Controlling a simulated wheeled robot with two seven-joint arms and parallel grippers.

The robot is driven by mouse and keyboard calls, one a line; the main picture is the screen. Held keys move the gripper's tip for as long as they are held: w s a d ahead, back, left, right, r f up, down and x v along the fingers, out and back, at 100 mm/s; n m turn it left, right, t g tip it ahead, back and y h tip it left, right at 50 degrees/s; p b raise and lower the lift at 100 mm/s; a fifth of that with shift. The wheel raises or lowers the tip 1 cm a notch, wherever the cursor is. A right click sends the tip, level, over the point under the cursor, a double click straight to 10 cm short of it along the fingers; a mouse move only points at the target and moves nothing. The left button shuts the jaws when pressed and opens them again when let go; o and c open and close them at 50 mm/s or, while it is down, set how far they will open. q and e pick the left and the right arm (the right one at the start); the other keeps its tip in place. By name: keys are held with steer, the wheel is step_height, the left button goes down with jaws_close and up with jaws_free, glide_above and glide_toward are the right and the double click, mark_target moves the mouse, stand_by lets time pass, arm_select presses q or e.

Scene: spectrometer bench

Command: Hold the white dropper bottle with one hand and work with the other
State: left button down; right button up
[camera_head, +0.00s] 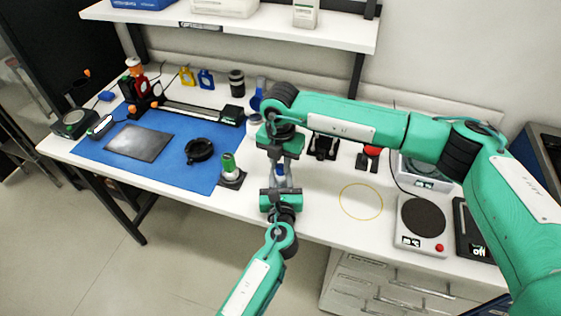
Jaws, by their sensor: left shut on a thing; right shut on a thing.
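A small pale bottle, which I take for the white dropper bottle (281,180), shows between my two grippers over the front middle of the table. A blue part, likely its cap (280,169), is at its upper end. My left gripper (281,188) comes up from below and is shut on the bottle's lower part. My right gripper (281,160) reaches in from the right and is shut at the upper end, seemingly on the blue cap. The jaws hide most of the bottle, so the exact contact is unclear.
Left of the grippers, a green-topped bottle (229,166) stands on a dark square base. A blue mat (92,165) bears a dark plate (140,142) and a black ring (199,150). A hotplate (422,217) stands right. A yellow circle (361,202) marks clear tabletop.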

steer(key=m, duration=0.9)
steer(key=shift+m, duration=0.4)
steer(key=m, duration=0.3)
steer(key=shift+s+a+m, duration=0.1)
steer(key=shift+a+m, duration=0.1)
steer(key=shift+m, duration=0.7)
steer(key=shift+a+r+m, duration=0.15)
steer(key=shift+a+m, duration=0.3)
steer(key=shift+m, duration=0.45)
steer(key=shift+d+m, duration=0.15)
steer(key=shift+m, duration=0.55)
steer(key=shift+d+m, duration=0.3)
steer(key=shift+d, duration=0.1)
